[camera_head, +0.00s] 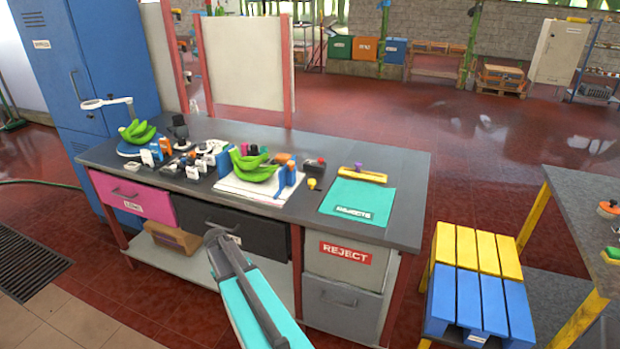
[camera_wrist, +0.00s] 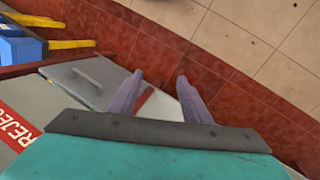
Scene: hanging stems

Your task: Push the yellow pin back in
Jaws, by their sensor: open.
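A small yellow pin-like piece (camera_head: 312,184) is on the workbench, just in front of a dark box with a red top (camera_head: 315,167). It is too small to tell how far in it sits or what holds it. My gripper (camera_head: 216,236) is in front of the bench's front edge, lower left of the yellow piece and well apart from it. In the wrist view my gripper (camera_wrist: 160,88) has its two fingers spread with nothing between them. That view shows floor and a drawer front, and no yellow pin.
The grey workbench (camera_head: 408,165) holds green bananas (camera_head: 252,168), a yellow block with a purple peg (camera_head: 362,174), a teal rejects mat (camera_head: 357,200) and several small items. Below are drawers and a REJECT bin (camera_head: 345,262). A blue-and-yellow slatted stool (camera_head: 466,290) stands right.

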